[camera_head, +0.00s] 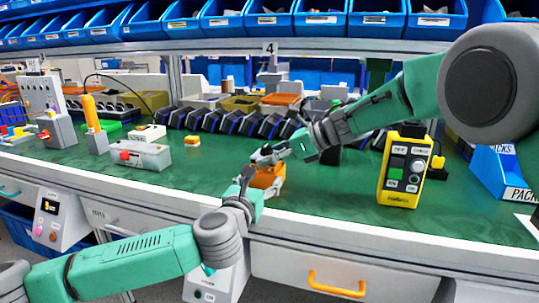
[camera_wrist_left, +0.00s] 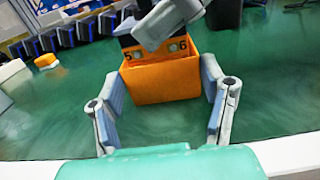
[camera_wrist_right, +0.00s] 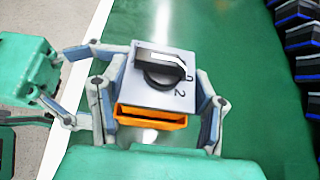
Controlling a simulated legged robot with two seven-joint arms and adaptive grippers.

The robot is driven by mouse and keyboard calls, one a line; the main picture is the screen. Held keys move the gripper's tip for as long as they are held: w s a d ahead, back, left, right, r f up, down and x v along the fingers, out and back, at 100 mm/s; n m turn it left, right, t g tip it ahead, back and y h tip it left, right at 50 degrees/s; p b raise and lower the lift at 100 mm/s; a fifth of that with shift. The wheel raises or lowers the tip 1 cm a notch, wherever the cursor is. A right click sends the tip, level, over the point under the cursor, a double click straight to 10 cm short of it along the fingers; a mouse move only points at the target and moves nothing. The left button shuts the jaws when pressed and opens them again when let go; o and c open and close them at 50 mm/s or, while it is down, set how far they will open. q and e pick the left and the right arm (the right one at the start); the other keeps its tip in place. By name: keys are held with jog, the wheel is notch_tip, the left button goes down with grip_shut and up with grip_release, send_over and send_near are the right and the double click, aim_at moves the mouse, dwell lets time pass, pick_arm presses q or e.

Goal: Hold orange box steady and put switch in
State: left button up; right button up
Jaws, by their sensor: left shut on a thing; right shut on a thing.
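The orange box (camera_head: 268,178) is at the table's front edge, with its front wall large in the left wrist view (camera_wrist_left: 160,82). My left gripper (camera_head: 246,182) is shut on it, one finger at each side. The switch (camera_wrist_right: 182,98) has a grey plate, a black knob (camera_wrist_right: 163,76) and number marks. My right gripper (camera_wrist_right: 160,85) is shut on the switch from above, fingers at its sides. The switch's dark lower body (camera_wrist_left: 150,50) shows at the box's top opening. How deep it sits inside is hidden.
A yellow control box (camera_head: 403,170) stands at the right. A row of dark parts (camera_head: 235,123) lines the back. Green table is clear around the orange box.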

jog(key=shift+f, duration=0.4)
jog(key=o, duration=1.4)
jog(key=shift+c, duration=0.2)
pick_arm(q)
jog(key=o, duration=1.2)
pick_arm(e)
jog(key=v, duration=0.7)
jog(key=shift+d, duration=0.25)
pick_arm(q)
jog(key=v, duration=1.2)
